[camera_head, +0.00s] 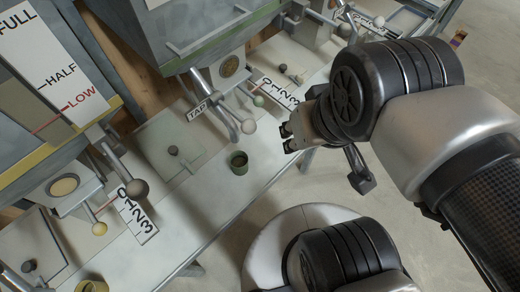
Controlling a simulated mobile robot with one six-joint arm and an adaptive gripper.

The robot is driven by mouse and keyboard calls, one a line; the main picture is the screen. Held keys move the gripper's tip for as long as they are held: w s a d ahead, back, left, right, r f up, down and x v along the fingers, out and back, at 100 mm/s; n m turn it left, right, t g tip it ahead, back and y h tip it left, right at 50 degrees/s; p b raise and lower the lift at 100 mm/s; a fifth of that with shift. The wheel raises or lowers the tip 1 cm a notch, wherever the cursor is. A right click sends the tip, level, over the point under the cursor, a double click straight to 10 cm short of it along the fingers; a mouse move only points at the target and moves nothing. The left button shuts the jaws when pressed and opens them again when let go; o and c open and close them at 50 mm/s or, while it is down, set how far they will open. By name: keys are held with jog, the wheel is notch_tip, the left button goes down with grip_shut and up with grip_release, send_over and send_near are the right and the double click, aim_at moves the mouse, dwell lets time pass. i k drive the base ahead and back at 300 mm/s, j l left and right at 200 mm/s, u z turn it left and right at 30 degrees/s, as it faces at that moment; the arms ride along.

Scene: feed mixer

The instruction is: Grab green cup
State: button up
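The pale bench (205,205) runs diagonally below several grey hoppers with levers and knobs. An olive cup (92,286) is at bottom left.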

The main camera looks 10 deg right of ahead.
aim_at(238, 160)
jog(key=k+j+z, duration=0.15)
jog(key=j+z, duration=0.15)
jog(key=z, duration=0.15)
jog(key=k+j+z, duration=0.15)
jog(key=j+z, duration=0.25)
jog(key=k+j+z, duration=0.1)
jog(key=k+z, duration=0.15)
jog(key=z, duration=0.2)
jog(key=k+j, duration=0.35)
jog(key=k, duration=0.1)
